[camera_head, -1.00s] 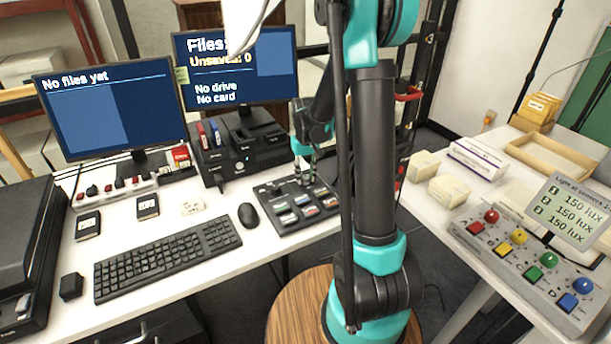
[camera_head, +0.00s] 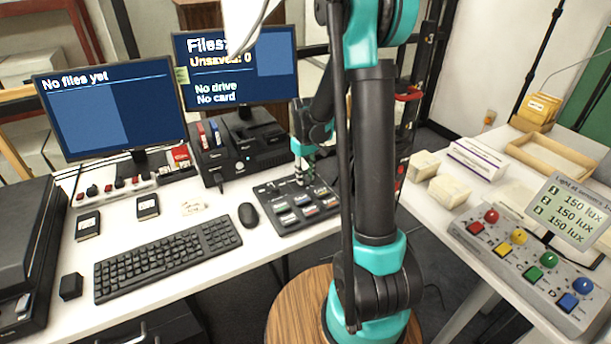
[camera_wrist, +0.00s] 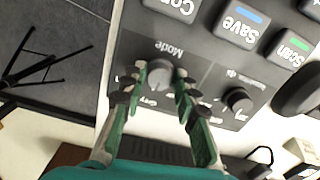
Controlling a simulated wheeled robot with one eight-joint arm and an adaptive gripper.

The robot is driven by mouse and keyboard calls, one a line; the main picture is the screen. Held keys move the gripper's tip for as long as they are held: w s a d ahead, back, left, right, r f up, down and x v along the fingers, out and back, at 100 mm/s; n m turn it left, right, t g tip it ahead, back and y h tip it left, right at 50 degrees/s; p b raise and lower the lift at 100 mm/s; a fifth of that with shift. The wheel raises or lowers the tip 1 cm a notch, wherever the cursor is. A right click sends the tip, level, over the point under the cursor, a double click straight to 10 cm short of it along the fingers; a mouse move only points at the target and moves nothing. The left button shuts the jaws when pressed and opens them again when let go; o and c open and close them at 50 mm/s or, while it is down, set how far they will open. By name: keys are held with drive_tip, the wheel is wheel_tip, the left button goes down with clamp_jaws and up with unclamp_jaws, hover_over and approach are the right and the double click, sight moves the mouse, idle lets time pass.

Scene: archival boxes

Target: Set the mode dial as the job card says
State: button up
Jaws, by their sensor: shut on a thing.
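The mode dial (camera_wrist: 159,72) is a grey round knob on a black control panel (camera_head: 268,192), with the word "Mode" beside it in the wrist view. My gripper (camera_wrist: 157,86) has one green-and-black finger on each side of the dial and is shut on it. The dial's setting marks are partly hidden by the fingers and too small to read. In the head view my gripper (camera_head: 303,172) is over the panel's back edge, and the dial is hidden there. A small pale card (camera_head: 193,207) lies on the desk; its writing is unreadable.
A smaller black knob (camera_wrist: 238,100) sits close beside my fingers. Labelled Save (camera_wrist: 240,22) and Scan (camera_wrist: 290,46) keys are nearby. A mouse (camera_head: 248,215) and keyboard (camera_head: 168,259) lie left of the panel. A right-hand table holds a box with coloured buttons (camera_head: 520,262).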

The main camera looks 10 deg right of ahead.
sight(306, 177)
drive_tip(key=o, duration=1.2)
drive_tip(key=shift+c, duration=0.2)
drive_tip(key=shift+r, duration=0.1)
wheel_tip(306, 177, up, 12)
drive_tip(key=shift+s, duration=0.1)
drive_tip(key=s+d+f+m+t, duration=0.2)
drive_tip(key=s+f, duration=0.2)
drive_tip(key=s, duration=0.7)
drive_tip(key=s+d+f+m+t, duration=0.2)
drive_tip(key=s+f, duration=0.3)
drive_tip(key=s, duration=0.6)
drive_tip(key=shift+m, duration=0.5)
